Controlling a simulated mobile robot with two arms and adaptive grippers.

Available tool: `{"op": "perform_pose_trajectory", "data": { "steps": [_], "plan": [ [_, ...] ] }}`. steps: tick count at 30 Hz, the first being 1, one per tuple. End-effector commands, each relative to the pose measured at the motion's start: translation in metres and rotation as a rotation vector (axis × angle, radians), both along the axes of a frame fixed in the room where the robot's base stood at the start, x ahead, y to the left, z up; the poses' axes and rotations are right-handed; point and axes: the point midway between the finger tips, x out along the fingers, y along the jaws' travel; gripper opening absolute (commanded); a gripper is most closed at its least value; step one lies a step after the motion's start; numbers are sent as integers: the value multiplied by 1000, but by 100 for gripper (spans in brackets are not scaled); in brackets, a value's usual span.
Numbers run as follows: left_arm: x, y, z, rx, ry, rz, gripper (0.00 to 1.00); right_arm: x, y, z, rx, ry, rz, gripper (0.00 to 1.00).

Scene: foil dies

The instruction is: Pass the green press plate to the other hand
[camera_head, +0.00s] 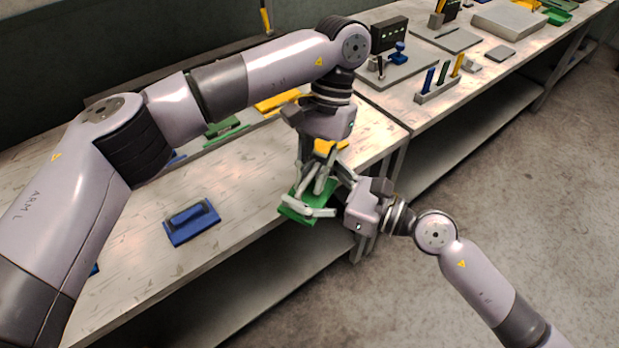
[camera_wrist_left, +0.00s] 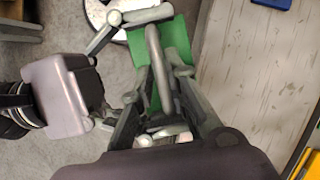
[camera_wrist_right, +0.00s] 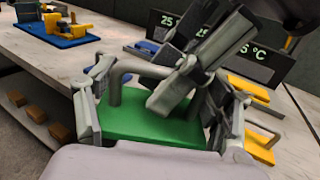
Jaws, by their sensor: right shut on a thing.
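The green press plate (camera_head: 297,207) is held in the air by the front edge of the bench, with a grey bar handle on top. My right gripper (camera_head: 325,197) is shut on the plate, its fingers at two opposite sides, as the right wrist view of the plate (camera_wrist_right: 150,124) shows. My left gripper (camera_head: 318,180) comes down from above at the handle. In the left wrist view its fingers stand apart, on either side of the handle (camera_wrist_left: 158,65). They look open; whether they touch the handle is hard to tell. The fingers hide part of the plate.
A blue plate with a handle (camera_head: 191,222) lies on the near bench (camera_head: 130,290). Yellow (camera_head: 277,101) and green (camera_head: 224,128) pieces lie farther back, partly behind my left arm. A rack of coloured handles (camera_head: 438,82) stands on the right bench. Open floor lies to the right.

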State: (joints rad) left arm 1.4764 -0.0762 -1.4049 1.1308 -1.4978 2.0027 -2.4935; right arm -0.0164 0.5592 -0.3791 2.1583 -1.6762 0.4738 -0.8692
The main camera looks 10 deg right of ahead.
Motion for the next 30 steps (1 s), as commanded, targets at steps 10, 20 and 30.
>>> {"op": "perform_pose_trajectory", "data": {
  "steps": [10,20,30],
  "plan": [
    [-1,1,-1,3,4,-1,32,3,-2,2,0,-6,-9,22],
    [2,0,7,5,2,0,32,3,-3,2,-1,-7,-11,22],
    [23,-15,67,7,-4,2,32,4,-3,1,-1,-7,-11,22]
  ]
}}
